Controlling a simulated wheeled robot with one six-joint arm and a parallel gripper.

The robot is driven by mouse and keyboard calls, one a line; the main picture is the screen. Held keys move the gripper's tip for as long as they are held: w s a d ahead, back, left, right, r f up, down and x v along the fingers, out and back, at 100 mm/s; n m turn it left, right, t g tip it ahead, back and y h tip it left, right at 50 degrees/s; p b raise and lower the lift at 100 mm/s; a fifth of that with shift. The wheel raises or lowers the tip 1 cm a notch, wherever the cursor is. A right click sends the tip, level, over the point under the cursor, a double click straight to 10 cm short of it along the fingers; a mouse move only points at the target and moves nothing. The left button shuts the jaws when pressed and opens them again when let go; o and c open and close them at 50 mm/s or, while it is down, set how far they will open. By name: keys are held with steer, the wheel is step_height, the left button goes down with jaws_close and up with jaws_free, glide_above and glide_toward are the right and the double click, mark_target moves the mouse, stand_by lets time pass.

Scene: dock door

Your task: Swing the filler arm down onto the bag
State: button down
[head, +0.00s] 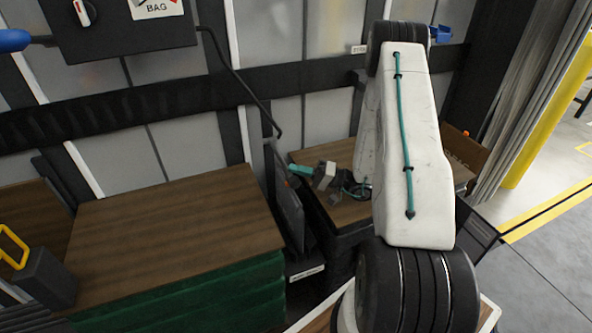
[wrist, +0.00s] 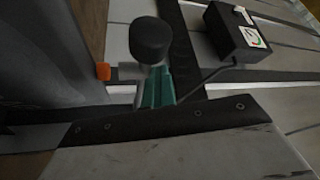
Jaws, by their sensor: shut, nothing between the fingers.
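A thin dark bent arm (head: 240,80), probably the filler arm, slopes down from a dark box marked BAG (head: 120,35). Its lower end hangs clear above a dark grey upright panel (head: 288,205), probably the bag, between two wood-topped stacks. A small orange piece shows by this panel; in the wrist view it is an orange cap (wrist: 103,72). My gripper (head: 300,170) is shut and empty, its teal fingers just right of the panel's top. In the wrist view the teal fingers (wrist: 157,88) are near the bent arm (wrist: 205,82) and a black knob (wrist: 150,40).
A wood-topped stack with green sides (head: 175,235) fills the lower left. Another wood-topped stack (head: 335,208) lies below my gripper. A blue handle (head: 14,41) sticks out left of the box. A yellow-handled object (head: 40,275) stands at left. Open floor (head: 545,265) lies at right.

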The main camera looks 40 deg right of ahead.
steer(key=shift+s+d+f, duration=0.1)
steer(key=shift+s+f, duration=0.05)
steer(key=shift+f, duration=0.5)
steer(key=v, duration=0.4)
steer(key=r+v, duration=0.1)
steer(key=v, duration=0.2)
steer(key=shift+s+d, duration=0.1)
steer(key=shift+d, duration=0.05)
steer(key=s+a+r+n+g+h, duration=0.1)
steer(key=s+a+r+n+g, duration=0.15)
steer(key=a+r+g, duration=0.65)
steer(key=s+a+r+n+g, duration=0.25)
steer(key=a+r+g, duration=0.35)
steer(key=a+r, duration=0.35)
steer(key=s+a+r+t+h, duration=0.1)
steer(key=s+a+r+h, duration=0.1)
steer(key=s+r+h, duration=0.3)
steer(key=s+a+r+t+h, duration=0.1)
steer(key=s+r+h, duration=0.4)
steer(key=s+h, duration=0.4)
steer(key=s, duration=0.3)
steer(key=shift+a+r+m, duration=0.3)
steer(key=shift+a, duration=0.1)
